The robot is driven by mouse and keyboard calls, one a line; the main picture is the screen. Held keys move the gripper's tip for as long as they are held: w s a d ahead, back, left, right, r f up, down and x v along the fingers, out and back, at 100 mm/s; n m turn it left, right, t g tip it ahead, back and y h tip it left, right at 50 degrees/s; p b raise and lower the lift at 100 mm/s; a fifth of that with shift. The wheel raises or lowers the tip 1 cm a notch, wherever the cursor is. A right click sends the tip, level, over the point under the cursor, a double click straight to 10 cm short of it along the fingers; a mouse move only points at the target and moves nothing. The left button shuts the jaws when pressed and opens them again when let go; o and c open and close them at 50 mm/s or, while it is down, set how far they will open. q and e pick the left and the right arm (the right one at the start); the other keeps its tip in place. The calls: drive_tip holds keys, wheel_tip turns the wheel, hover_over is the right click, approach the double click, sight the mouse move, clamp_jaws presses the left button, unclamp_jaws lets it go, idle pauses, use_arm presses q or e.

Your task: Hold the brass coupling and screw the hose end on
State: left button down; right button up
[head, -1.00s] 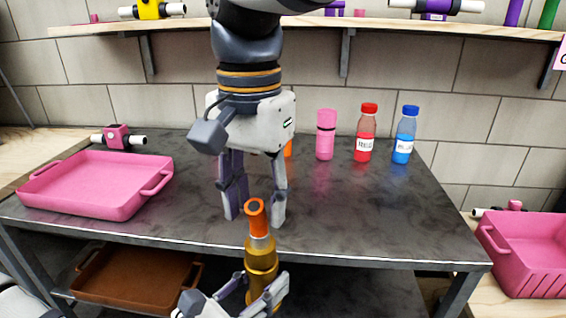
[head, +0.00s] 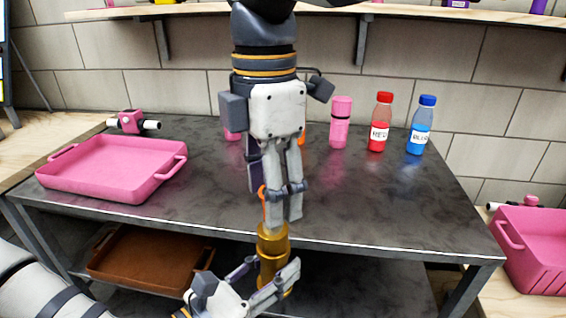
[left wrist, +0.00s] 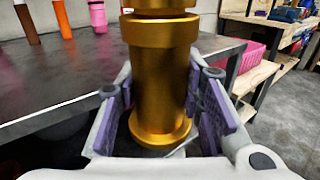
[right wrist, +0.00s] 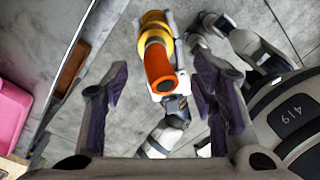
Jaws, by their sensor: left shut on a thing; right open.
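The brass coupling (head: 272,245) stands upright in front of the table edge. My left gripper (head: 268,278) is shut around its lower part; the left wrist view shows the brass body (left wrist: 160,80) between its fingers (left wrist: 162,115). The orange hose end (head: 263,194) sits on top of the coupling, mostly hidden in the head view by my right gripper (head: 281,205). The right gripper points down over it. In the right wrist view, the orange end (right wrist: 160,65) shows between the open fingers (right wrist: 162,85); contact is not visible. How far it is threaded cannot be told.
A pink tray (head: 110,190) and a pink fitting (head: 130,122) are on the table's left. A pink bottle (head: 340,125), red bottle (head: 380,125) and blue bottle (head: 420,127) stand at the back. A brown tray (head: 150,283) lies below. The table's right side is clear.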

sight(274, 261)
drive_tip(key=n, duration=0.7)
drive_tip(key=shift+w+r+n, duration=0.2)
drive_tip(key=shift+w+n, duration=0.05)
drive_tip(key=shift+n, duration=0.05)
drive_tip(key=n, duration=0.7)
drive_tip(key=shift+w+d+r, duration=0.1)
drive_tip(key=shift+r, duration=0.05)
wheel_tip(274, 261, down, 8)
drive_tip(key=shift+f, duration=0.1)
